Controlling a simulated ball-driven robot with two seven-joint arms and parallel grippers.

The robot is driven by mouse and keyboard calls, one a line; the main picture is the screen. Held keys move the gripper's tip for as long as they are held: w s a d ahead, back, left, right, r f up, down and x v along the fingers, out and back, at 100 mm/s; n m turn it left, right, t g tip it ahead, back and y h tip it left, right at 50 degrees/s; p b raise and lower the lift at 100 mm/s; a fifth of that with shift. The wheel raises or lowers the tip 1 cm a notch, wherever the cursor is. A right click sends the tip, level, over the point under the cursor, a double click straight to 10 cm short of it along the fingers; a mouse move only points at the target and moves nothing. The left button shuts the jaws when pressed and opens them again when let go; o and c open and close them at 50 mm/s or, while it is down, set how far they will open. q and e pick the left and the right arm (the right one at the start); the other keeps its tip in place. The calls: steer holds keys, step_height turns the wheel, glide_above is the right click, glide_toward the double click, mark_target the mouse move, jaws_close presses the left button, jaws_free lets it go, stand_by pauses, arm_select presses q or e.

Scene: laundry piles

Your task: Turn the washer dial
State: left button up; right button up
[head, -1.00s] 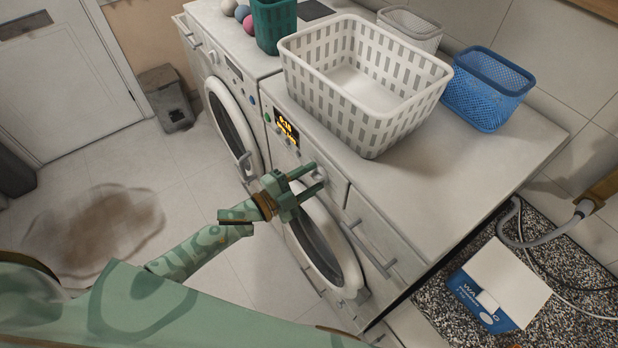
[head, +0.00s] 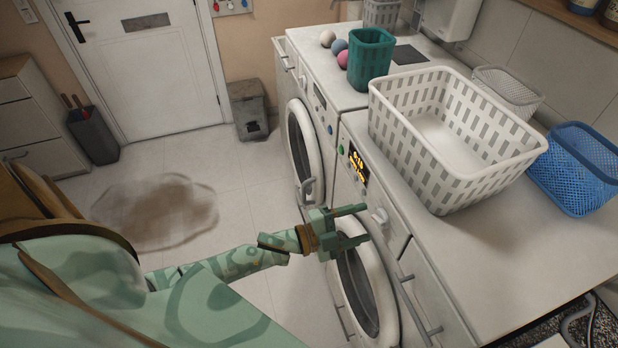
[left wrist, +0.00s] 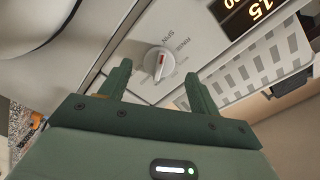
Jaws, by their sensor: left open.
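The washer dial (head: 380,215) is a white round knob on the front panel of the nearer washer (head: 402,283), right of its lit amber display (head: 357,165). My left gripper (head: 363,224) is open in front of the panel. In the left wrist view its two green fingers (left wrist: 157,72) point at the dial, which shows between the fingertips. I cannot tell whether they touch it. My right gripper is out of view.
A white laundry basket (head: 450,175), a blue basket (head: 578,165) and a green bin (head: 370,58) stand on the washer tops. The nearer washer's round door (head: 368,290) is below my gripper. A brown stain (head: 155,210) lies on open floor to the left.

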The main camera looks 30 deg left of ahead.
arm_select(q)
steer(key=b+v, duration=0.1)
steer(key=v, duration=1.2)
